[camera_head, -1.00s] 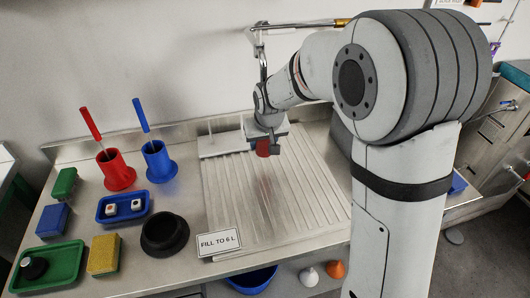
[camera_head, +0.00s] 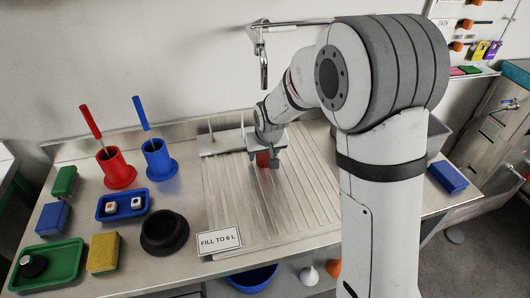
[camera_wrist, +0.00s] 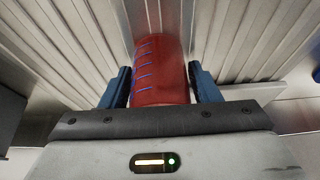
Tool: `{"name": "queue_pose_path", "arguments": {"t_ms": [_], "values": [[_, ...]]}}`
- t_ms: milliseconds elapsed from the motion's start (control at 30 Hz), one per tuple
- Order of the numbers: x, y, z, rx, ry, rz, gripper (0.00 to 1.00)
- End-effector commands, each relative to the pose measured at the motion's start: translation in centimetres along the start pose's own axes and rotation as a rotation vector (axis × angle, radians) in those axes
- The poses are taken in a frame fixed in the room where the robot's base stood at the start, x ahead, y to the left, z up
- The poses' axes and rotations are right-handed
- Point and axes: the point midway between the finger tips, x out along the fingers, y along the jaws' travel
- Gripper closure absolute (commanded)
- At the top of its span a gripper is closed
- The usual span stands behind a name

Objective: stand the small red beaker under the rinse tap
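The small red beaker (camera_head: 263,160) is between the fingers of my gripper (camera_head: 262,152), at the back of the ribbed draining board (camera_head: 290,205). In the wrist view the beaker (camera_wrist: 162,72), with blue marks on its side, sits between two blue fingertips (camera_wrist: 160,88) closed on it. I cannot tell whether its base touches the board. The rinse tap (camera_head: 264,75) hangs from a wall pipe, its spout pointing down above the gripper in the picture. Their depth relation is unclear.
Left of the board stand a red holder (camera_head: 116,170), a blue holder (camera_head: 160,162), a blue tray (camera_head: 113,216), a black round pot (camera_head: 163,234), sponges and a green tray (camera_head: 65,262). A sign (camera_head: 219,242) lies at the board's front. The board's middle is clear.

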Motion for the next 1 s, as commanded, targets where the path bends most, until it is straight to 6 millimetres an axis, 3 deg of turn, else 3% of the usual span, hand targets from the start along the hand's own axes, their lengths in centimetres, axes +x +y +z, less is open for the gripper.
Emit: {"name": "queue_pose_path", "arguments": {"t_ms": [100, 467, 1000], "values": [[0.0, 0.0, 0.0, 0.0, 0.0, 0.0, 0.34], [-0.8, 0.1, -0.2, 0.001, 0.002, 0.0, 0.34], [-11.1, 0.1, -0.2, 0.001, 0.002, 0.001, 0.34]]}}
